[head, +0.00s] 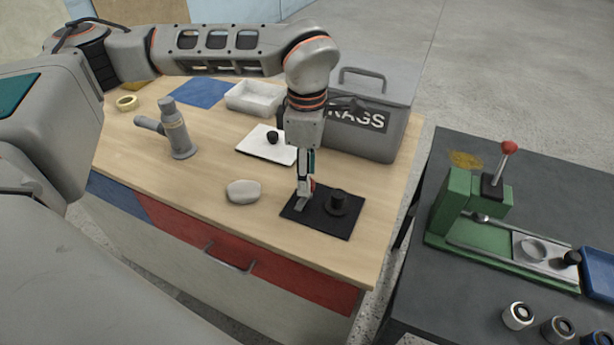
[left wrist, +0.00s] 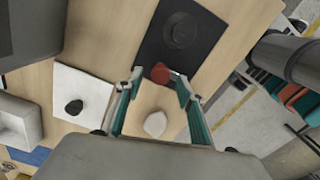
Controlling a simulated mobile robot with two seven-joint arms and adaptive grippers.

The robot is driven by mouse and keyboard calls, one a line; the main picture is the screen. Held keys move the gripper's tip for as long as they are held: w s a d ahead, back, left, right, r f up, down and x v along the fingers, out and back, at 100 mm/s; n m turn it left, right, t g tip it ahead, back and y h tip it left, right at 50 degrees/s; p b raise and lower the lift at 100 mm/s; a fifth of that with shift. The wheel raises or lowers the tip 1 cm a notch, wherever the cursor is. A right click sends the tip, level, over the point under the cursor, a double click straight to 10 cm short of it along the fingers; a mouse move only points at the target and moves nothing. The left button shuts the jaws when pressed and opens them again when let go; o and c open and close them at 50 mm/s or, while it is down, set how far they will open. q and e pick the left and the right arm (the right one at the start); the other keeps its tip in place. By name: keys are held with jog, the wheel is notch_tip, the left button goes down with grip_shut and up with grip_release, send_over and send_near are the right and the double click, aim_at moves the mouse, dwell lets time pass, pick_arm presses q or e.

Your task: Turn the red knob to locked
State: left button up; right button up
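A small red knob (left wrist: 160,73) shows in the left wrist view at the edge of a black mat (left wrist: 205,22). In the head view only a sliver of red (head: 313,184) shows beside my fingers, over the black mat (head: 318,224). My left gripper (head: 304,196) points down at the mat's left part. In the left wrist view its fingertips (left wrist: 157,80) are apart, with the red knob between or just beyond them; I cannot tell whether they touch it. Any markings by the knob are not readable. My right gripper is not in view.
A black round piece (head: 337,201) stands on the mat's right part. A pale stone (head: 243,191), a white board (head: 265,151) with a dark lump, and a grey rags bin (head: 366,145) are near. A green press (head: 470,210) with a red-balled lever stands on another table.

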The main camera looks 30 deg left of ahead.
pick_arm(q)
jog(key=shift+f, duration=0.7)
grip_shut()
jog(key=shift+n, duration=0.3)
jog(key=n, duration=0.3)
jog(key=shift+b, duration=0.3)
jog(key=n, duration=0.5)
jog(key=shift+d+b, duration=0.1)
jog(key=shift+b, duration=0.25)
jog(key=n, duration=0.4)
jog(key=shift+n, duration=0.3)
jog(key=n+b, duration=0.1)
jog(key=n, duration=0.3)
jog(key=shift+n, duration=0.3)
